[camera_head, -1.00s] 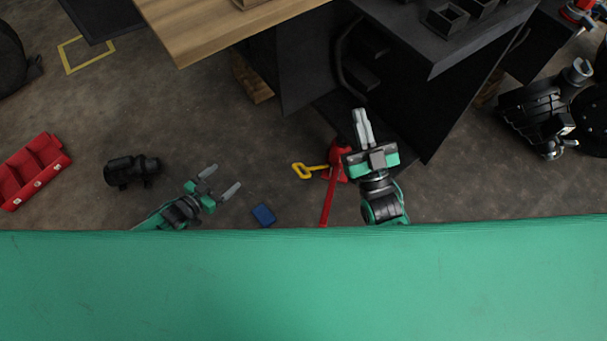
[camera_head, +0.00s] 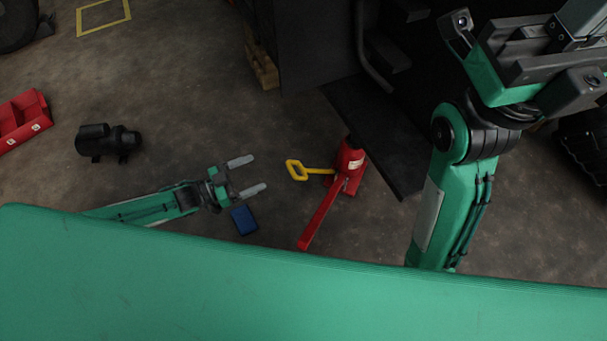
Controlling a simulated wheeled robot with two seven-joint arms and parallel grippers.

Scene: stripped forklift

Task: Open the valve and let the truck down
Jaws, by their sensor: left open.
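The red jack (camera_head: 350,158) stands on the floor at the edge of a dark plate of the truck (camera_head: 315,45); whether its top touches the truck is hidden. A yellow looped valve handle (camera_head: 297,170) sticks out from the jack's base to the left. A long red lever (camera_head: 320,215) runs from the jack toward me. My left gripper (camera_head: 259,171) is open and empty, left of the yellow handle and apart from it, fingers pointing at it. My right gripper (camera_head: 530,55) is raised large at the upper right; its fingertips are not clear.
A small blue box (camera_head: 243,220) lies just below my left gripper. A black motor-like part (camera_head: 108,142) and a red bin (camera_head: 22,118) lie on the floor at left. A wooden block (camera_head: 262,68) is beside the truck.

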